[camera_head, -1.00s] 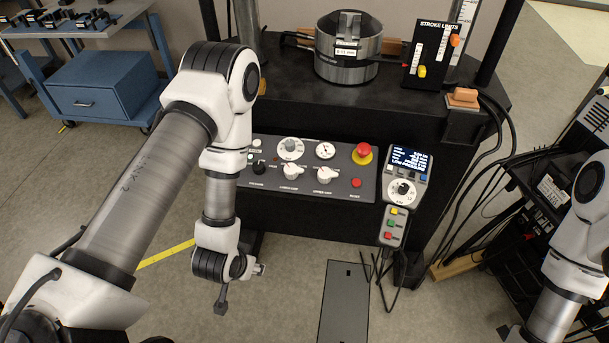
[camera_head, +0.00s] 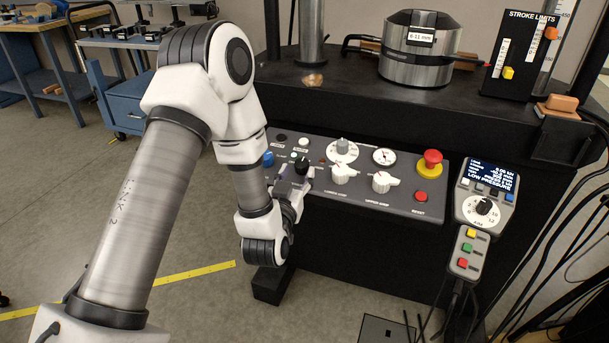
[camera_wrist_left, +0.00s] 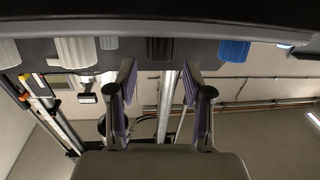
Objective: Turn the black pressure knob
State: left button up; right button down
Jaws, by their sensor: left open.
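The black knob (camera_head: 302,163) is on the left part of the grey control panel (camera_head: 400,203), partly hidden by my left gripper (camera_head: 297,180). My left gripper is open and close in front of the knob. In the left wrist view the black knob (camera_wrist_left: 160,49) shows between and just beyond the two spread fingertips of the left gripper (camera_wrist_left: 158,68). Whether the fingers reach past its face I cannot tell. My right gripper is out of view.
A blue knob (camera_head: 268,159) is left of the black one. White knobs (camera_head: 342,173) and a red emergency button (camera_head: 431,162) are to the right. A pendant with a screen (camera_head: 485,190) hangs at the panel's right. Open floor lies below left.

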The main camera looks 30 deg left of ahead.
aim_at(298, 160)
pick_arm(q)
jog(key=x, duration=0.7)
jog(key=shift+w, duration=0.1)
grip_shut()
jog(key=shift+f+n+y, duration=0.1)
jog(key=shift+n+y, duration=0.2)
jog(key=shift+n, duration=0.1)
jog(key=n+g+y, duration=0.2)
jog(key=y, duration=0.1)
jog(key=shift+a+n, duration=0.2)
jog(key=shift+n, duration=0.2)
jog(key=shift+s+a+f+n+g+y+p, duration=0.1)
jog(key=shift+s+n+g+y+p, duration=0.1)
jog(key=shift+n+g+y, duration=0.6)
jog(key=shift+s+a+r+n+g+y+p, duration=0.1)
jog(key=shift+a+n+g+y+p, duration=0.05)
jog(key=shift+n+g+y, duration=0.6)
jog(key=shift+s+a+f+n+g+y+p, duration=0.1)
jog(key=shift+s+n+g+y+p, duration=0.1)
jog(key=shift+n+g+y, duration=0.55)
jog(key=shift+g, duration=0.3)
